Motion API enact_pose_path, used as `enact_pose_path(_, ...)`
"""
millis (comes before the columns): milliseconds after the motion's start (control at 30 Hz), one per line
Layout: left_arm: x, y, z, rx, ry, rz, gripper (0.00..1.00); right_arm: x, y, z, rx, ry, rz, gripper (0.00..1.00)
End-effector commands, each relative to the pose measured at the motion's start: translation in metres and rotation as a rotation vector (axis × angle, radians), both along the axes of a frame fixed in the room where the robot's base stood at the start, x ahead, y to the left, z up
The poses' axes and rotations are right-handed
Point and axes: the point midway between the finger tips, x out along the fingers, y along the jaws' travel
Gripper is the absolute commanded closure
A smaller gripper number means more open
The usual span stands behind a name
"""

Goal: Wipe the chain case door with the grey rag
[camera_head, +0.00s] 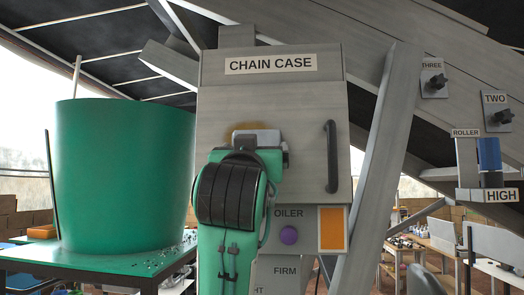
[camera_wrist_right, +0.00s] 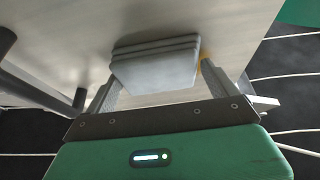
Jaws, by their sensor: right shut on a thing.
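The chain case door (camera_head: 300,110) is a grey panel under the label CHAIN CASE, with a dark upright handle (camera_head: 332,157) on its right side. A brownish-yellow smear (camera_head: 256,128) shows on the door just above my right gripper (camera_head: 250,148). In the right wrist view, my right gripper (camera_wrist_right: 160,88) is shut on the folded grey rag (camera_wrist_right: 155,65), which is at the door face; whether it presses on it I cannot tell. A bit of the smear (camera_wrist_right: 204,53) shows beside the rag. My left gripper is out of view.
A large green tub (camera_head: 122,175) stands on a green table at the left. Below the door are an OILER panel with a purple knob (camera_head: 288,235) and an orange plate (camera_head: 332,229). A slanted grey beam (camera_head: 378,160) runs close to the door's right.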

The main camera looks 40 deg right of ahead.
Motion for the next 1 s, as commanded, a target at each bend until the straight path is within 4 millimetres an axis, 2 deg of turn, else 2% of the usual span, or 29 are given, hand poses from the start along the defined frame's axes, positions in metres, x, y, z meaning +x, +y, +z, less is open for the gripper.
enact_pose_path(200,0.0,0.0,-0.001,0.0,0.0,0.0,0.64,0.017,0.014,-0.001,0.0,0.006,0.003,0.28)
enact_pose_path(533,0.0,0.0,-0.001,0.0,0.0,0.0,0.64,0.027,0.024,-0.001,0.002,0.004,0.002,0.28)
enact_pose_path(1000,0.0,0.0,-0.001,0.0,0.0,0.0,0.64,0.053,0.046,-0.001,0.001,0.004,0.001,0.28)
